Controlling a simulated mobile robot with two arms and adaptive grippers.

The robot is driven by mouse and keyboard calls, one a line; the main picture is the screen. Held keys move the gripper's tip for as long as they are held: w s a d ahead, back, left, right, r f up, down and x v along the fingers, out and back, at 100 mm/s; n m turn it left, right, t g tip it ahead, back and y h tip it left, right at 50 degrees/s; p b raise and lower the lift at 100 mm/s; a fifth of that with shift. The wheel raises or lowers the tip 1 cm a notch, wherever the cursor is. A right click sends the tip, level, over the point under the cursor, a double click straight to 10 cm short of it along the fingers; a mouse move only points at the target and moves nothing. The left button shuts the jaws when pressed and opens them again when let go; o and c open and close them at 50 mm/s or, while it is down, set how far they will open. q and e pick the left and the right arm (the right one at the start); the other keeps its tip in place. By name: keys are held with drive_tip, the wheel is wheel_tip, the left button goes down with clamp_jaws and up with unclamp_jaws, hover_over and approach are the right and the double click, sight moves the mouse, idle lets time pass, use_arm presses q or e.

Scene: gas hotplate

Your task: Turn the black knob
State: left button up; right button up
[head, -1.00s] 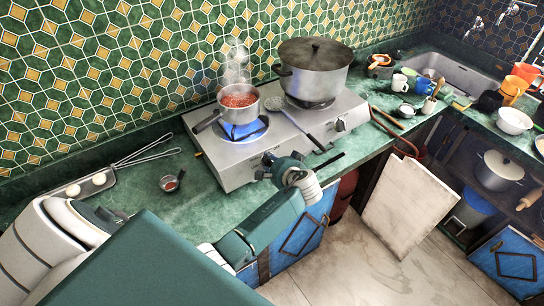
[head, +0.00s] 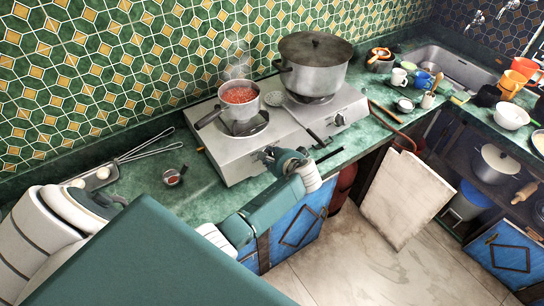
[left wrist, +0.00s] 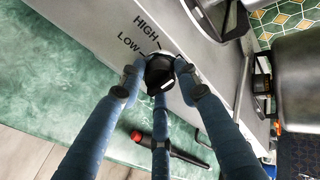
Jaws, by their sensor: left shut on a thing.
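The black knob (left wrist: 159,75) is on the stove's front panel in the left wrist view, with "HIGH" and "LOW" printed beside it and a pale mark on its lower side. My left gripper (left wrist: 160,84) is shut on it, with blue fingers on both sides and one below. In the head view my left gripper (head: 271,158) is at the stove front and mostly hides the knob. The silver gas stove (head: 233,170) carries a small pan of red food (head: 240,96) on its left burner; no flame shows there. My right gripper is not in view.
A large lidded pot (head: 314,70) stands on the right burner. A slotted spoon (head: 277,101) lies across the stove. A pale board (head: 408,197) leans below the counter.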

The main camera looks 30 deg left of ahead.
use_arm(q)
drive_tip(key=shift+w+d+r, duration=0.1)
drive_tip(key=shift+w+r, duration=0.25)
drive_tip(key=o, duration=0.9)
drive_tip(key=shift+o, duration=1.1)
drive_tip(key=shift+d+f, duration=0.1)
drive_tip(key=shift+f, duration=0.05)
drive_tip(key=shift+s+f, duration=0.1)
drive_tip(key=v, duration=1.2)
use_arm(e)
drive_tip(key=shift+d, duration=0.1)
